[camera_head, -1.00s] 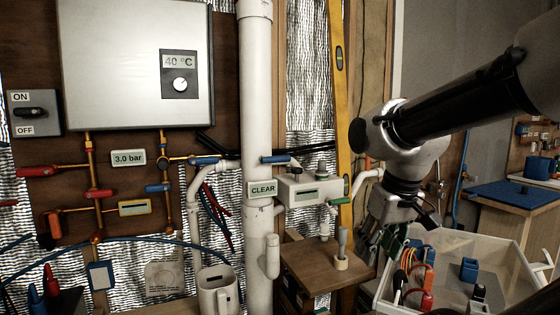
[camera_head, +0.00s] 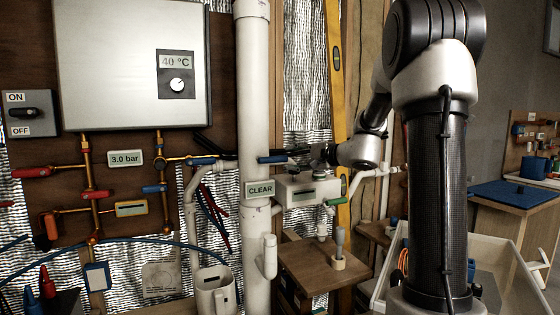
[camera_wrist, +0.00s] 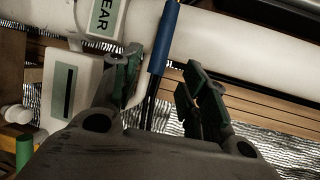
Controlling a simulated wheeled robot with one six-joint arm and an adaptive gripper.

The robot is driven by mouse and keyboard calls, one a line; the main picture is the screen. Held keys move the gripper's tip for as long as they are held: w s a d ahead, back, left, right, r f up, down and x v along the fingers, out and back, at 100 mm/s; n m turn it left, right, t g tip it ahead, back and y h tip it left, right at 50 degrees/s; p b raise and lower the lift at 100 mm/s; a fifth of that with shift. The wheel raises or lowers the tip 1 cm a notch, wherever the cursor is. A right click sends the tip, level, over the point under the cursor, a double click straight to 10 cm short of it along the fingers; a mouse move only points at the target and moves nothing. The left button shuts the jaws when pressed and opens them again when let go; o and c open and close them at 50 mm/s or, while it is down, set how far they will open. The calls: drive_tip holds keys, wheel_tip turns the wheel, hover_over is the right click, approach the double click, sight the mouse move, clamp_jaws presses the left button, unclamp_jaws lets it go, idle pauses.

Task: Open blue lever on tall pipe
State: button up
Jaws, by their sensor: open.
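The tall white pipe (camera_head: 256,110) stands upright in the middle of the head view. The blue lever (camera_head: 272,159) sticks out to the right from it, roughly level, just above the CLEAR label. In the wrist view the blue lever (camera_wrist: 164,38) runs from the pipe (camera_wrist: 225,45) down toward the space between my fingers. My gripper (camera_wrist: 165,88) is open, with one dark green finger on each side of the lever's line; I cannot tell whether either touches it. In the head view my gripper (camera_head: 322,155) is small and partly dark, just right of the lever.
The CLEAR label (camera_head: 259,190) is on the pipe. A yellow level (camera_head: 335,60) stands behind. A wooden stand (camera_head: 310,262) is below.

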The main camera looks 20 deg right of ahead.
sight(283, 159)
drive_tip(key=x, duration=0.7)
drive_tip(key=shift+w+a+f, duration=0.2)
clamp_jaws()
